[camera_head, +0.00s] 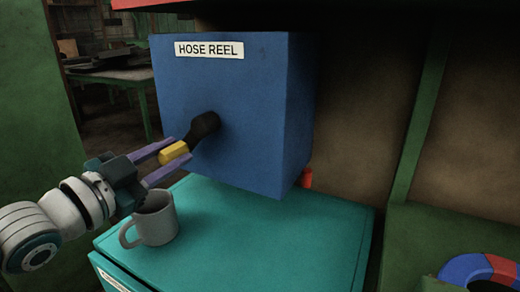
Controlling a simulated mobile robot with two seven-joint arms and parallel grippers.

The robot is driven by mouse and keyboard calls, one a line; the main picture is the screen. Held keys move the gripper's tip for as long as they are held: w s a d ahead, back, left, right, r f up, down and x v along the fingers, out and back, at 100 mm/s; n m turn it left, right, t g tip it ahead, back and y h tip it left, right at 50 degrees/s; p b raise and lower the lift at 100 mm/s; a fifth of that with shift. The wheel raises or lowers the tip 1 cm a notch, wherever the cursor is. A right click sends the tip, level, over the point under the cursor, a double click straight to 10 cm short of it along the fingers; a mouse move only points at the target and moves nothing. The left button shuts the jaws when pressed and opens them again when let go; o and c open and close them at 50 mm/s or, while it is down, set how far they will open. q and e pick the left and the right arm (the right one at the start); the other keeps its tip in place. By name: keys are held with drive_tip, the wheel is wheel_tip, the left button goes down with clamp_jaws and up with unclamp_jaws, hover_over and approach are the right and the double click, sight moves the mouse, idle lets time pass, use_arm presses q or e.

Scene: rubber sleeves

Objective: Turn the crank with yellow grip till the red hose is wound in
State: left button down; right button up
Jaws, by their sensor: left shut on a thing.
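The blue box labelled "HOSE REEL" (240,110) stands above a teal cabinet. A black crank (204,126) sticks out of its front face, with a yellow grip (174,152) at its end, down and to the left of the hub. My left gripper (176,152) is shut on the yellow grip, with its purple fingers on either side of it. A small red piece (306,178), perhaps the hose, shows at the box's lower right edge. The rest of it is hidden behind the box. My right gripper is not in view.
A grey mug (154,219) stands on the teal cabinet top (250,230), just below my left gripper. The cabinet top right of the mug is clear. A blue and red ring (468,268) lies at the lower right. Green posts (428,110) frame the right side.

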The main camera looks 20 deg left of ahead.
use_arm(q)
drive_tip(key=r+m, duration=0.1)
drive_tip(key=m, duration=0.1)
drive_tip(key=a+r+m+p, duration=0.1)
drive_tip(key=m, duration=0.1)
drive_tip(key=shift+a+m, duration=0.15)
drive_tip(key=shift+m, duration=0.15)
drive_tip(key=shift+a+r+m+p, duration=0.15)
drive_tip(key=shift+r+m+p, duration=0.4)
drive_tip(key=shift+m, duration=0.6)
drive_tip(key=shift+a+r+m+p, duration=0.1)
drive_tip(key=shift+r+m+p, duration=0.4)
drive_tip(key=shift+m, duration=0.65)
drive_tip(key=shift+r, duration=0.15)
drive_tip(key=shift+w, duration=0.1)
drive_tip(key=c, duration=0.6)
unclamp_jaws()
drive_tip(key=s, duration=1)
drive_tip(key=shift+a+b, duration=0.3)
drive_tip(key=shift+a, duration=0.1)
